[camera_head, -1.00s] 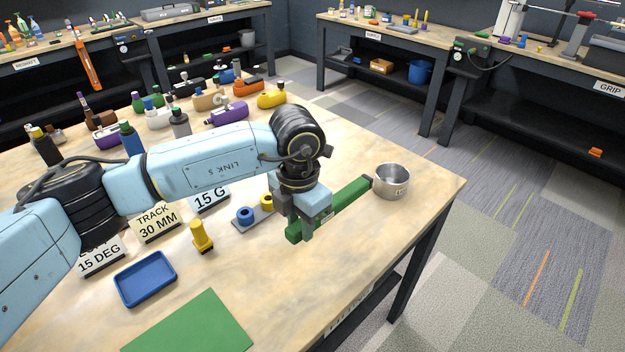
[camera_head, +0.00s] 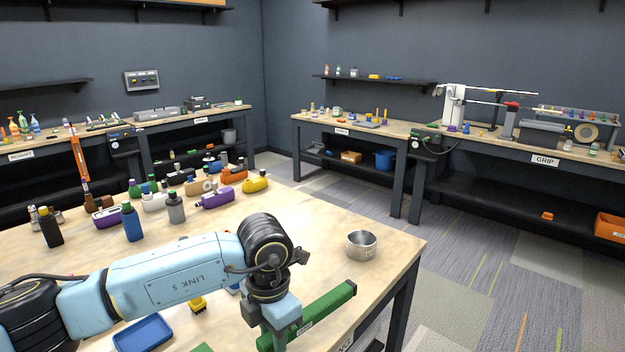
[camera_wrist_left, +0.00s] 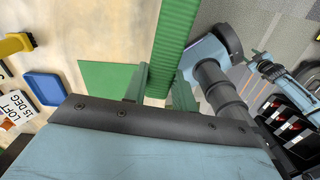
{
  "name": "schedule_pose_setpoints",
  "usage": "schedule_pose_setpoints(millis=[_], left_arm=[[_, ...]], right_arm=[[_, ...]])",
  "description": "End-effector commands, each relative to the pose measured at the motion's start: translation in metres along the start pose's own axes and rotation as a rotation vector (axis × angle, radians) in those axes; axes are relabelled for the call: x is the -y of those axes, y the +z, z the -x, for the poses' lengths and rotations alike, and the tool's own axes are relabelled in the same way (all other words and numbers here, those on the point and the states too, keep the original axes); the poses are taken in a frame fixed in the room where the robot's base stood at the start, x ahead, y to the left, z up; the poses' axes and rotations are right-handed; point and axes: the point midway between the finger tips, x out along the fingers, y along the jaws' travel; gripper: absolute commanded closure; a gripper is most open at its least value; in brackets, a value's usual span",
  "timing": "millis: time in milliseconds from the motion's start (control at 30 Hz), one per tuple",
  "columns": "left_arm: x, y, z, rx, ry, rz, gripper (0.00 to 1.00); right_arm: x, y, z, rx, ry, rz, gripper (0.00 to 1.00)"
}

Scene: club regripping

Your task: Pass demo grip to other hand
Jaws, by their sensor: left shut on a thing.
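The green demo grip (camera_head: 327,307) is a long ribbed bar near the right front edge of the table in the head view. My left gripper (camera_head: 280,338) is shut on it, and the bar slants up to the right out of the jaws. In the left wrist view the green grip (camera_wrist_left: 175,35) runs up from between the fingers of my left gripper (camera_wrist_left: 160,95). My right gripper does not show in the head view. Light blue and dark arm parts show at the right of the wrist view; a small far end there is too small to read.
A metal cup (camera_head: 361,246) stands on the table (camera_head: 320,225) beyond the grip, apart from it. A blue tray (camera_head: 142,334) lies at the front left, with a green mat (camera_wrist_left: 100,75) beside it. Several bottles and coloured holders stand at the back left.

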Motion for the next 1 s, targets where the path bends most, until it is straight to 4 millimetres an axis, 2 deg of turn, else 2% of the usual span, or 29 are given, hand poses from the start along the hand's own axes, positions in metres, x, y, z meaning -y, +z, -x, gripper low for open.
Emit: schedule_pose_setpoints(millis=[267, 367, 600, 1000], left_arm=[[-0.013, -0.017, 0.003, 0.0, 0.0, -0.297, 0.93], [-0.018, -0.025, 0.005, 0.001, 0.001, -0.456, 0.93], [-0.032, -0.05, 0.011, 0.002, 0.002, -0.898, 0.93], [-0.05, -0.092, 0.021, -0.001, 0.003, -1.641, 0.93]], right_arm=[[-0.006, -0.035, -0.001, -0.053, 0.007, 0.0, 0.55], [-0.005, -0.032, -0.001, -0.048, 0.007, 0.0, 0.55], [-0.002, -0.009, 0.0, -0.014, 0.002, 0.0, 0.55], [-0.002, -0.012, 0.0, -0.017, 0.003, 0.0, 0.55]])
